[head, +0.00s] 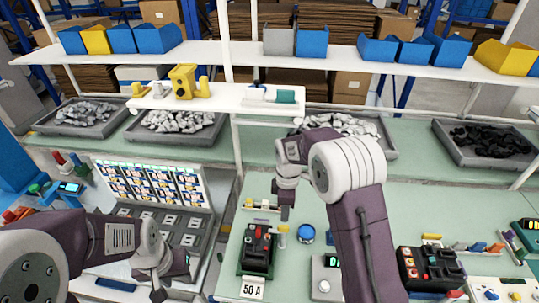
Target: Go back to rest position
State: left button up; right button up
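My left gripper (172,274) hangs low at the left, over the front of the grey case with printed cards. My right gripper (284,203) points down above the green table, just above and behind a black breaker unit (257,250) with red and green parts on top. A "50 A" label (252,290) stands at the front of that unit. I see no object held in either gripper. The finger gaps are too small and edge-on to tell open from shut. My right forearm hides part of the table to the right.
A blue round button (306,234) and a grey box with a white knob (324,286) stand right of the breaker unit. Another black device (430,270) is further right. A small raised shelf (225,97) and trays of parts (175,128) lie behind.

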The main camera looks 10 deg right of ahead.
jog(key=shift+f, duration=0.1)
jog(key=s+d+f+m+b, duration=0.2)
jog(key=s+m, duration=0.5)
jog(key=s, duration=0.2)
jog(key=s+d+f+m+t+b, duration=0.1)
jog(key=s+d+f+m+b, duration=0.1)
jog(key=s+m, duration=0.6)
jog(key=shift+s+b, duration=0.4)
jog(key=shift+b, duration=0.45)
jog(key=shift+s+d, duration=0.15)
